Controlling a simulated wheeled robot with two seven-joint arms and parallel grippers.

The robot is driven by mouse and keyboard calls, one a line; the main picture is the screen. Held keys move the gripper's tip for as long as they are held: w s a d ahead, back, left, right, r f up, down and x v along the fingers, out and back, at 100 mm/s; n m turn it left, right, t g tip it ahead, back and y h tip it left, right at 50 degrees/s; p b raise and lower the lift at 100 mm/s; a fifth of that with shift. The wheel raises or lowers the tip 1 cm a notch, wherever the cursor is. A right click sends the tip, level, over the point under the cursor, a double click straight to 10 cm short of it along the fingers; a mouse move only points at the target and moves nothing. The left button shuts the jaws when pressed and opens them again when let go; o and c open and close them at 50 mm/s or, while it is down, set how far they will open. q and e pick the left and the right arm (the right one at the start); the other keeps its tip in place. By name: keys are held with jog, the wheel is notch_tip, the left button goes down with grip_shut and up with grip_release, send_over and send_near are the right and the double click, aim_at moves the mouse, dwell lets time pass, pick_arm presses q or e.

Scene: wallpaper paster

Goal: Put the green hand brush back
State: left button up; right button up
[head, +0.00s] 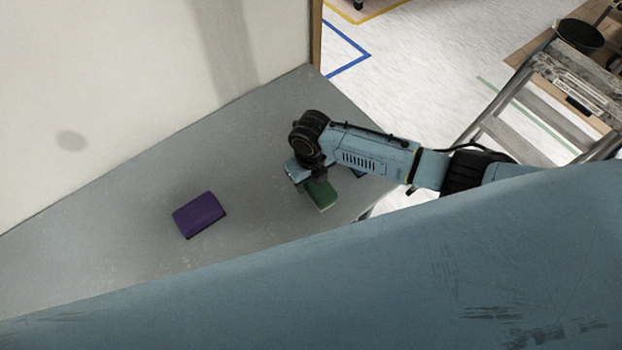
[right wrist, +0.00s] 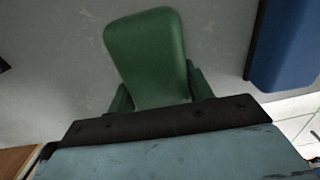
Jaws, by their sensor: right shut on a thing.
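The green hand brush (head: 321,194) is at the right part of the grey table, under my right gripper (head: 308,176). In the right wrist view the green brush (right wrist: 148,52) fills the upper middle, between the two gripper fingers. My right gripper (right wrist: 160,92) is shut on it. I cannot tell whether the brush touches the table or is just above it. My left gripper is not in view.
A purple brush-like block (head: 199,215) lies on the grey table (head: 120,240) left of the gripper. A blue object (right wrist: 285,45) is at the right in the wrist view. A stepladder (head: 545,90) stands on the floor at right. A pale wall borders the table's back.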

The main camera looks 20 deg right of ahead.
jog(key=shift+f, duration=0.25)
jog(key=shift+f, duration=0.15)
jog(key=shift+f, duration=0.15)
jog(key=o, duration=1)
jog(key=shift+b, duration=0.35)
jog(key=r, duration=0.4)
jog(key=r+p, duration=0.1)
jog(key=r, duration=0.8)
jog(key=shift+w+a+r, duration=0.2)
jog(key=shift+w+r, duration=0.05)
jog(key=shift+r, duration=0.05)
jog(key=shift+a, duration=0.1)
